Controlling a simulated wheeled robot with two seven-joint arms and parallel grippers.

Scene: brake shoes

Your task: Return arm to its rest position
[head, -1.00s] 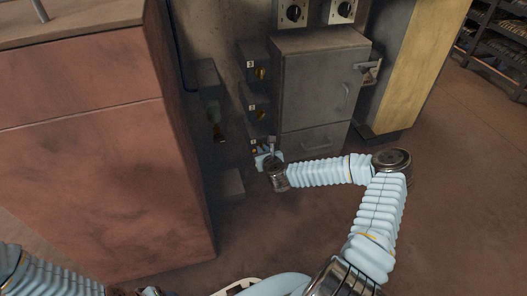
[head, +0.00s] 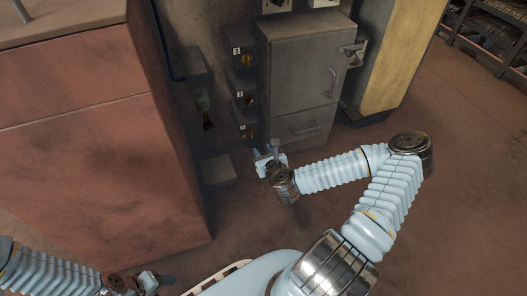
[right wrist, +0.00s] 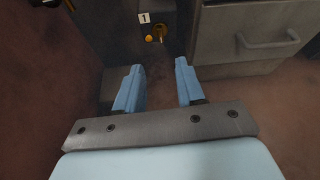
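My right arm (head: 395,190) reaches out from the lower right and bends back to the left at its elbow. My right gripper (head: 262,158) is in front of and just below the lowest numbered switch box, apart from it. In the right wrist view its two blue fingers (right wrist: 158,82) are spread with nothing between them. Box 1 (right wrist: 158,25), with a yellow knob and a small yellow light, lies beyond the fingertips. My left gripper (head: 160,281) is low at the bottom left; it is too small to tell whether it is open.
A grey cabinet (head: 290,70) with a door and drawer stands behind the right gripper. Boxes 3 (head: 240,55) and 2 (head: 240,90) are on its left. A large reddish cabinet (head: 95,170) fills the left. A yellow panel (head: 400,55) stands right. Open floor (head: 470,180) lies right.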

